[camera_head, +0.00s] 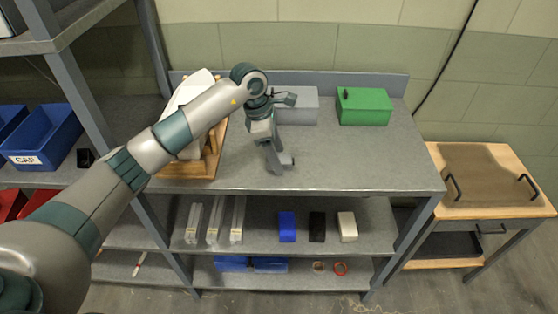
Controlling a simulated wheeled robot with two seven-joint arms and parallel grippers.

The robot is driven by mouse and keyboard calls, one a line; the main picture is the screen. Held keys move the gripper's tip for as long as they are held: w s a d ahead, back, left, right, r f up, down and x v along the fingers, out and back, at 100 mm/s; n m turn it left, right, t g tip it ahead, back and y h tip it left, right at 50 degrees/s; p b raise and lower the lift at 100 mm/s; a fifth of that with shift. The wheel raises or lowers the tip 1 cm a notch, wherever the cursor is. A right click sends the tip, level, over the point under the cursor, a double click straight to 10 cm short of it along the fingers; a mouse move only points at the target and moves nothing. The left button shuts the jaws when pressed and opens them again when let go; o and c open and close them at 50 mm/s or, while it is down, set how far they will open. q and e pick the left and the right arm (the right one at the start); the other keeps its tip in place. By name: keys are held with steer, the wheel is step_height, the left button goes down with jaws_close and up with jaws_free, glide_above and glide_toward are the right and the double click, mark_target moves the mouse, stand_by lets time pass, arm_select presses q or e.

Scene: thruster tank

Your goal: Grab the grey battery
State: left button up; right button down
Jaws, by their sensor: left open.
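A grey box (303,106), the only grey block-like object that could be the grey battery, stands on the back of the grey workbench (345,160). My left arm reaches in from the left, and its wrist covers the box's left part. My left gripper (281,163) points down over the bench, in front of the box and apart from it. It is open and I see nothing between its fingers. My right gripper is not in view.
A green box (364,106) stands right of the grey one. A wooden stand with a white object (194,150) is behind my arm. Blue (287,227), black (317,227) and white (347,227) blocks sit on the shelf below. The bench's right front is clear.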

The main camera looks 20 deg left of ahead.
mark_target(283, 157)
arm_select(q)
steer(key=c, duration=1.4)
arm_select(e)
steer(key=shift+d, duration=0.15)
arm_select(q)
steer(key=shift+r, duration=0.1)
